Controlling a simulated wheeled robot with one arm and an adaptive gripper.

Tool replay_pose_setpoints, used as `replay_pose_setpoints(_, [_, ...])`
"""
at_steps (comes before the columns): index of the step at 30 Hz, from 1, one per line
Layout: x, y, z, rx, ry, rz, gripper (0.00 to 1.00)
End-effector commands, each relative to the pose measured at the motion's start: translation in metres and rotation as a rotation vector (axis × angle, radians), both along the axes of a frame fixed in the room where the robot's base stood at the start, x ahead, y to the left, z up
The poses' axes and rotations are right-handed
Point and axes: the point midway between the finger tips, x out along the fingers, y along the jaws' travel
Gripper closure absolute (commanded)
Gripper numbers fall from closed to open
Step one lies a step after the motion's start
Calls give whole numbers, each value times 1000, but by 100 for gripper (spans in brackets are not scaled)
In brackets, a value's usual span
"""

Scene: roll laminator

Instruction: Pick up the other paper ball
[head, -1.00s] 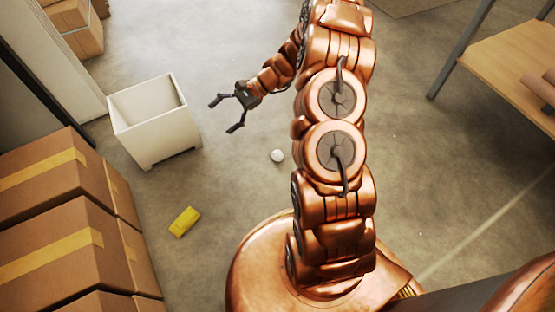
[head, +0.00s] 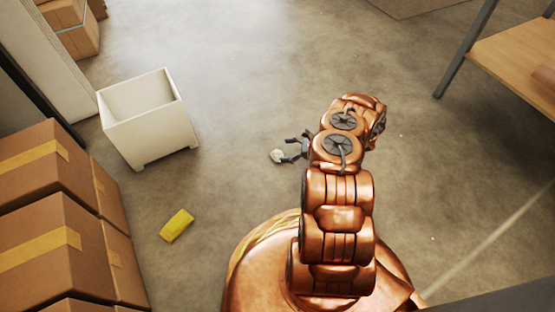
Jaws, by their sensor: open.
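A small white paper ball (head: 277,156) lies on the grey floor near the middle of the head view, left of my arm. My gripper (head: 283,150) is low over the floor with its dark fingers open, and the fingertips are at the ball. Part of the gripper is hidden behind my copper arm links. I cannot tell whether the fingers touch the ball.
A white open bin (head: 150,135) stands on the floor to the left. A yellow object (head: 177,225) lies below it. Taped cardboard boxes (head: 60,225) are stacked at the left edge. A wooden table (head: 510,75) is at upper right. The floor between is mostly clear.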

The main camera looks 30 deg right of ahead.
Motion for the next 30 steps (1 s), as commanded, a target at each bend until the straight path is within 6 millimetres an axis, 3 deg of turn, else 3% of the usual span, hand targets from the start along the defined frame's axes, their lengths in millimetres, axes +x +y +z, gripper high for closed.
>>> replay_pose_setpoints(1, [-7,-7,-16,4,11,-23,12])
replay_pose_setpoints(3, [-13,-14,-28,7,21,-50,12])
replay_pose_setpoints(8, [-19,-20,-42,10,32,-79,12])
replay_pose_setpoints(30, [37,15,-68,9,31,-80,12])
